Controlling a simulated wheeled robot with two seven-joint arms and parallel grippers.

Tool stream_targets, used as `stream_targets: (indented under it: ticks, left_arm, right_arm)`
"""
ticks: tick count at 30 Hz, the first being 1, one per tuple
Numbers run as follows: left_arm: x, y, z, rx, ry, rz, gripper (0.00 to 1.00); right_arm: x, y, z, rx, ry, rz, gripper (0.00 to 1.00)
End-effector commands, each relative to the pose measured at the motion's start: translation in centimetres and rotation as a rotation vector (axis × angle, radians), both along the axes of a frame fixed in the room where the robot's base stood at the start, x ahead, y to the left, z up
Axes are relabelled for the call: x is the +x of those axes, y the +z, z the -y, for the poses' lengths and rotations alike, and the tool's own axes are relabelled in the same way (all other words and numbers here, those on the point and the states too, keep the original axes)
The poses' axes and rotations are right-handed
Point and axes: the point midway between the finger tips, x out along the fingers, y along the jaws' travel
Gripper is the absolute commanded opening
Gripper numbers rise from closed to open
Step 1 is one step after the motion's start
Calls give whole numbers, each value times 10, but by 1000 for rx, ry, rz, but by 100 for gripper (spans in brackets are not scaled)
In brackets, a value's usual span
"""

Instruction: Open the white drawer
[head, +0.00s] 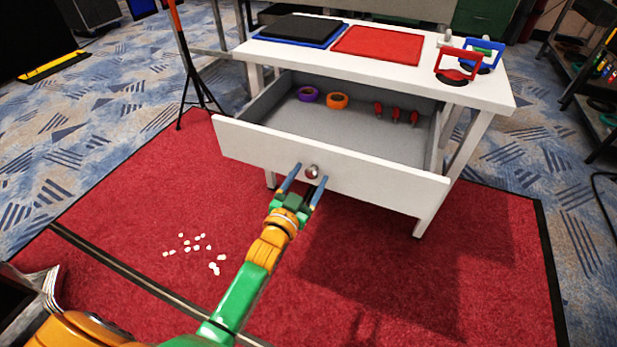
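The white drawer (375,178) is pulled well out of the white table (395,68), so its grey inside shows. It holds a purple ring (308,94), an orange ring (337,100) and several small red items (396,114). A round metal knob (312,171) sits at the middle of the drawer front. My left gripper (305,178) is at the drawer front, its two blue fingers apart on either side of the knob. I cannot tell whether they touch it. My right gripper is not in view.
On the tabletop lie a black and blue tray (300,30), a red tray (378,45) and red and blue handled items (458,62). A tripod stand (190,75) is left of the table. Small white bits (195,245) lie on the red carpet (130,215).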

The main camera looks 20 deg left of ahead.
Motion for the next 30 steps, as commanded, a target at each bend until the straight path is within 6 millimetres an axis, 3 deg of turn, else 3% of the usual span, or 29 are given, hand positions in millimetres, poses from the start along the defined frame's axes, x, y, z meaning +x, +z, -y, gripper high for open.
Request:
stream_targets:
  ticks: [8, 15, 18, 30]
  left_arm:
    - [-6, 0, 0, 0, 0, -2, 72]
    - [-55, 1, -2, -1, 0, -3, 72]
    - [-68, 0, -2, 0, 0, -2, 72]
    - [-71, 0, -2, 0, 0, 0, 72]
  right_arm:
    - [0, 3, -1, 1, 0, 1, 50]
    - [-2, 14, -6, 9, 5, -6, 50]
    - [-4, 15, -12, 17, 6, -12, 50]
    - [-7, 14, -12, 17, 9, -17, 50]
